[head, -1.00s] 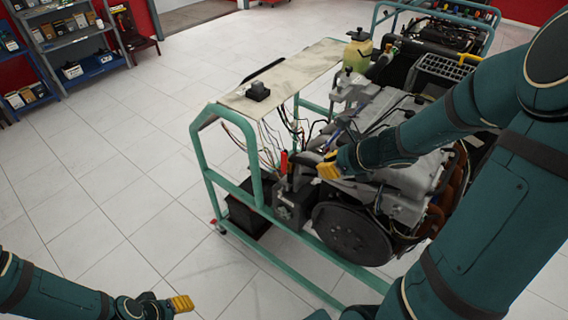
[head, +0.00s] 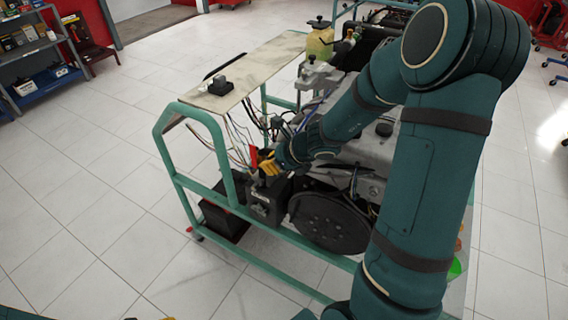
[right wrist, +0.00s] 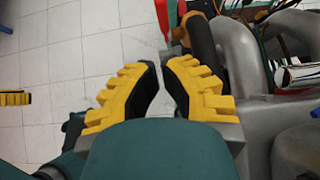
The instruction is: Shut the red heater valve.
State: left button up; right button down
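The red valve handle (head: 254,158) stands upright at the front of the engine on the green-framed trainer. It also shows in the right wrist view (right wrist: 163,18) at the top, just beyond my fingertips. My right gripper (head: 267,165) is close beside the handle, on its right in the head view. In the right wrist view its yellow fingers (right wrist: 159,68) are apart by a narrow gap, with nothing between them. Whether a finger touches the handle I cannot tell. A yellow finger of my left gripper (right wrist: 15,98) shows at the left edge of the right wrist view.
The engine trainer's green frame (head: 205,190) surrounds the engine, with loose wires (head: 238,135) behind the handle. A grey metal pipe end (right wrist: 300,74) lies right of my right gripper. A black box (head: 225,218) sits low in the frame. The tiled floor at left is clear.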

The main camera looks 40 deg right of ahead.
aim_at(254, 156)
jog(key=shift+w+a+r, duration=0.1)
jog(key=shift+w+a, duration=0.2)
jog(key=shift+w, duration=0.4)
jog(key=shift+w+a+r, duration=0.1)
jog(key=shift+w+a, duration=0.15)
jog(key=shift+w, duration=0.45)
